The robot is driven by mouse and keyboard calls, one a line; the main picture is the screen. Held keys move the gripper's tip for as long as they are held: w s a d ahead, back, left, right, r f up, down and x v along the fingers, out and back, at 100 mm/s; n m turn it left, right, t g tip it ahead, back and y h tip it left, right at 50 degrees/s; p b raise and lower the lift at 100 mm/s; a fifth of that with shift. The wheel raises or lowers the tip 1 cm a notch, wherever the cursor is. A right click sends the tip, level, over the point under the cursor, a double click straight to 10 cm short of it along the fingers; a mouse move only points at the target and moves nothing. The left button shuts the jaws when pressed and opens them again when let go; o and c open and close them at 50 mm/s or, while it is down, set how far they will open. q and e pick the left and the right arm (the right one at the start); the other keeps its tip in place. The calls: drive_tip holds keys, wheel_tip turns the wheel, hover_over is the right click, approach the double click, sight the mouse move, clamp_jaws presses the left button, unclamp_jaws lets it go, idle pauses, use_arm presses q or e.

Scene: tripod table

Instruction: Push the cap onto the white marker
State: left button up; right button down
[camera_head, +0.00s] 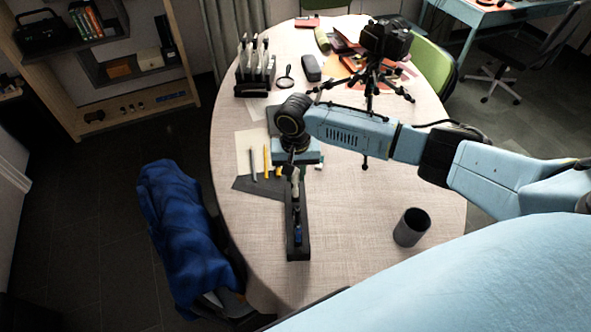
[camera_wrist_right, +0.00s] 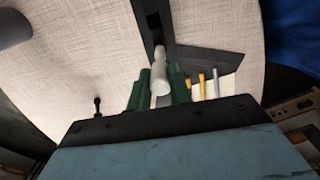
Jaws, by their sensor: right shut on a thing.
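My right gripper (camera_head: 296,172) is over the left-middle part of the table, reaching in from the right. In the right wrist view its two green fingers (camera_wrist_right: 160,88) are shut on a white marker (camera_wrist_right: 160,72), a pale cylinder. The marker's far end points toward a long black holder (camera_wrist_right: 146,8), which lies on the table below the gripper in the head view (camera_head: 298,251). A small blue piece (camera_head: 299,237) sits in this holder; I cannot tell whether it is the cap. Whether the marker touches the holder is unclear. My left gripper is not in view.
A dark set square (camera_head: 246,185), a grey pen (camera_head: 253,164) and yellow pencils (camera_head: 266,160) lie left of the gripper. A dark grey cup (camera_head: 411,227) stands at right. A camera tripod (camera_head: 370,85) stands behind the arm. The front table area is clear.

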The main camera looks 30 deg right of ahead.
drive_tip(key=shift+f+p, duration=0.4)
drive_tip(key=shift+f, duration=1.05)
idle(1.8)
drive_tip(key=c, duration=0.7)
unclamp_jaws()
drive_tip(key=shift+r+p, duration=3.55)
drive_tip(key=shift+p, duration=0.7)
